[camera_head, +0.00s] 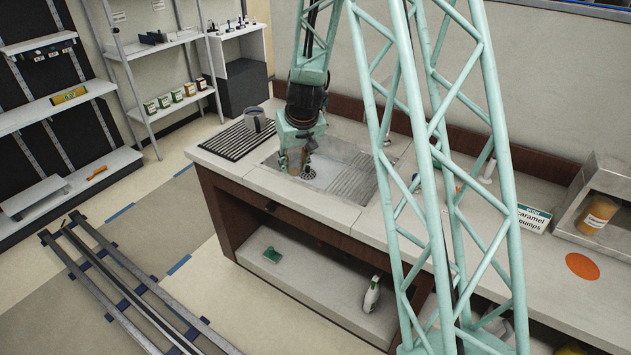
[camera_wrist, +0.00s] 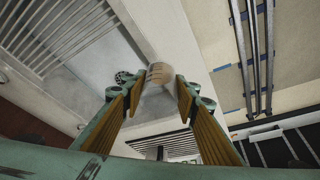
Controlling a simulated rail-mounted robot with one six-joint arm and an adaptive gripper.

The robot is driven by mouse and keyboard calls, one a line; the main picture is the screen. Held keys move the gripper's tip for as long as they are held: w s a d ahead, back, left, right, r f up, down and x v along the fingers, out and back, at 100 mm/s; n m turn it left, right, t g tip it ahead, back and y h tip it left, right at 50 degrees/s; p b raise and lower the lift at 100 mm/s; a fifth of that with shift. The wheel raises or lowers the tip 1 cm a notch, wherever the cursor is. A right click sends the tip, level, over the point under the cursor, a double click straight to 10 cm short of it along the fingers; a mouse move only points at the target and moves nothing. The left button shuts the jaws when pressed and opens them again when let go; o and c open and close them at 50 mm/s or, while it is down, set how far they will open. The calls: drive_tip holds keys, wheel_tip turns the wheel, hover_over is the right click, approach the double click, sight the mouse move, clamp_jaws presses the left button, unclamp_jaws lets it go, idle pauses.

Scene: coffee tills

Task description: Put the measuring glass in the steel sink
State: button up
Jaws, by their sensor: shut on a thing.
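The measuring glass (camera_wrist: 158,77) is a clear, pale cup with brown marks. It sits between the tips of my gripper (camera_wrist: 157,92) in the wrist view, and the fingers are shut on it. In the head view my gripper (camera_head: 294,150) points down over the left part of the steel sink (camera_head: 340,151), near its front rim; the glass is hard to make out there among the fingers. The sink's basin also shows in the wrist view (camera_wrist: 85,75), with the drain beside the glass. I cannot tell how high the glass is above the basin floor.
A grey pitcher (camera_head: 254,120) stands on the dark ribbed mat (camera_head: 232,140) left of the sink. A ribbed drainboard (camera_head: 354,181) lies at the sink's right. A caramel pumps sign (camera_head: 533,218) and an orange disc (camera_head: 582,266) are on the right counter.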

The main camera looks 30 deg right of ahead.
drive_tip(key=w+d+f, duration=0.3)
drive_tip(key=d, duration=0.2)
drive_tip(key=w+d+f+m+b, duration=0.1)
drive_tip(key=w+d+f, duration=0.1)
drive_tip(key=d+f, duration=0.2)
drive_tip(key=shift+w+d+f+m+h, duration=0.15)
drive_tip(key=shift+w+d+m+h, duration=0.2)
drive_tip(key=shift+d, duration=0.45)
wheel_tip(320, 180, down, 5)
drive_tip(key=shift+f+b, duration=0.2)
drive_tip(key=shift+b, duration=0.85)
drive_tip(key=shift+f, duration=0.4)
drive_tip(key=shift+f+b, duration=0.1)
drive_tip(key=shift+b, duration=0.2)
drive_tip(key=shift+f+b, duration=1.3)
drive_tip(key=shift+f, duration=0.5)
drive_tip(key=shift+f, duration=0.15)
drive_tip(key=o, duration=0.8)
